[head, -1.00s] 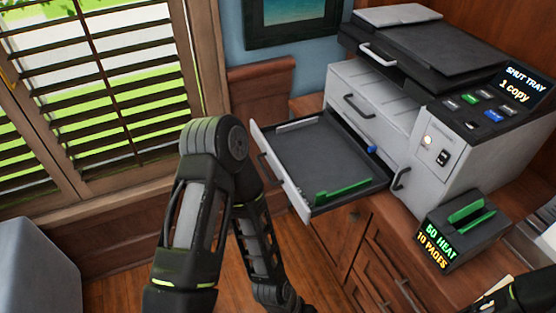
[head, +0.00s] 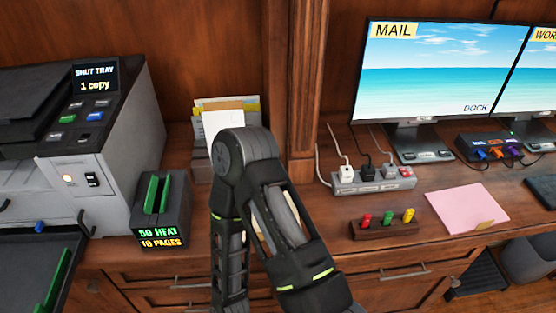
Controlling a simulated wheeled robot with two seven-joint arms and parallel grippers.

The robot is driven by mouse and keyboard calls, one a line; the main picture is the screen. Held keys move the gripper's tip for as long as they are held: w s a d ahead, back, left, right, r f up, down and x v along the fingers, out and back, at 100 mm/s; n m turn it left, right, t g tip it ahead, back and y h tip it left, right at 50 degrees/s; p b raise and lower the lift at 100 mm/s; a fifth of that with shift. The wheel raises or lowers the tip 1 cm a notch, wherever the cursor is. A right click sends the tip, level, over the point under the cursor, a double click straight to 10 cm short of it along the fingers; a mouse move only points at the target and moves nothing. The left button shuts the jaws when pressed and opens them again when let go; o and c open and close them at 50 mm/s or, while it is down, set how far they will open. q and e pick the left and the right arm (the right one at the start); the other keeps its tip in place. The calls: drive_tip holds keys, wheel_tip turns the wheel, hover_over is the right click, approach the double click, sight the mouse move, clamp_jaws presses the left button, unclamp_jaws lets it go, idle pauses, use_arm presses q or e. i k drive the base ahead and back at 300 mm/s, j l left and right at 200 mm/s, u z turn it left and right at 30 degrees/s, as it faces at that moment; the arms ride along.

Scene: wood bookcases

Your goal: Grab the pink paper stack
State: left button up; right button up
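The pink paper stack (head: 466,207) lies flat on the wooden desk at the right, in front of the monitors. A small tan patch shows at its front edge. Nothing covers it. One of my arms is bent up in the middle of the view, left of the pink paper and well apart from it. I cannot tell for sure which arm it is. Neither gripper's fingertips show in the view.
A wooden block with red, green and yellow pegs (head: 386,224) sits left of the paper. A power strip (head: 373,180) is behind it. A dock with cables (head: 500,149) and a keyboard (head: 543,190) lie beyond.

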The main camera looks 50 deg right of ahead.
sight(464, 208)
drive_tip(key=z, duration=3.1)
